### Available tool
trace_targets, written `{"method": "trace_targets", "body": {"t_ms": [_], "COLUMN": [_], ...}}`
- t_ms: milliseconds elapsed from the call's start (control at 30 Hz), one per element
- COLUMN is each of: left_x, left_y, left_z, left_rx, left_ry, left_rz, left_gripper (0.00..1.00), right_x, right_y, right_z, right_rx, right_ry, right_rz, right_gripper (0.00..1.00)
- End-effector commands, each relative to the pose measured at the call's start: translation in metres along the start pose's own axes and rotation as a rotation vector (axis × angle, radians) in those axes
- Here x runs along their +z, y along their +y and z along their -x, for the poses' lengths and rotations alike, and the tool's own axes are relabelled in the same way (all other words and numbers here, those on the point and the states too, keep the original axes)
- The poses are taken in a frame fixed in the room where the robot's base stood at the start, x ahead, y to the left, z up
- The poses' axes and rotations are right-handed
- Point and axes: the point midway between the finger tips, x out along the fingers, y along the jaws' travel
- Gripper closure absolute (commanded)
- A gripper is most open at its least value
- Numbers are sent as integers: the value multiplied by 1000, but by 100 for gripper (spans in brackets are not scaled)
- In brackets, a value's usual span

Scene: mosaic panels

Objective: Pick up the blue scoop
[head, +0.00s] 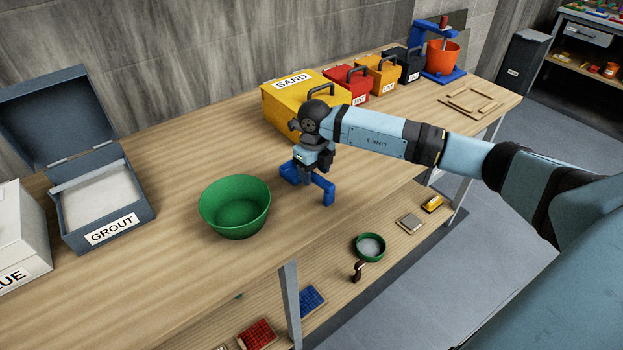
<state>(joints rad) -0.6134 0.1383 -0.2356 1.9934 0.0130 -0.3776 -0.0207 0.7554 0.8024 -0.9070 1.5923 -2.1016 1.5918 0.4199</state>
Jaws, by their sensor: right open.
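I cannot make out a blue scoop in the head view. My right gripper (308,191) has blue fingers spread open, and I see nothing between them. It points down over the wooden workbench (170,290), right of a green bowl (235,207) and in front of the yellow SAND box (295,100). Part of the bench behind my right wrist and arm is hidden. My left gripper is out of view.
An open GROUT box (105,225) with pale powder stands at the left. A red box (347,84), an orange box (378,75) and a blue stand (452,76) with an orange bucket (443,57) line the back. A lower shelf holds a green sieve (370,247) and tile panels.

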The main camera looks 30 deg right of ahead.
Motion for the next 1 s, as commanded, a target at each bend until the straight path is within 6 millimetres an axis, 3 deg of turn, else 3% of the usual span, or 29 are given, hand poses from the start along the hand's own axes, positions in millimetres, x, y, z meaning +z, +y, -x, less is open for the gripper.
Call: {"method": "trace_targets", "body": {"t_ms": [200,433,667,1000], "left_x": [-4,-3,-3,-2], "left_y": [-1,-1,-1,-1], "left_z": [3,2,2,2], "left_rx": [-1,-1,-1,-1], "left_ry": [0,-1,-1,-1], "left_rz": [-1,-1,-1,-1], "left_gripper": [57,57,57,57], "right_x": [1,1,1,1], "right_y": [0,0,0,0], "right_z": [-23,-24,-24,-22], "right_rx": [0,0,0,0], "right_ry": [1,0,0,-1], "right_rz": [0,0,0,0], "right_gripper": [45,45,98,98]}}
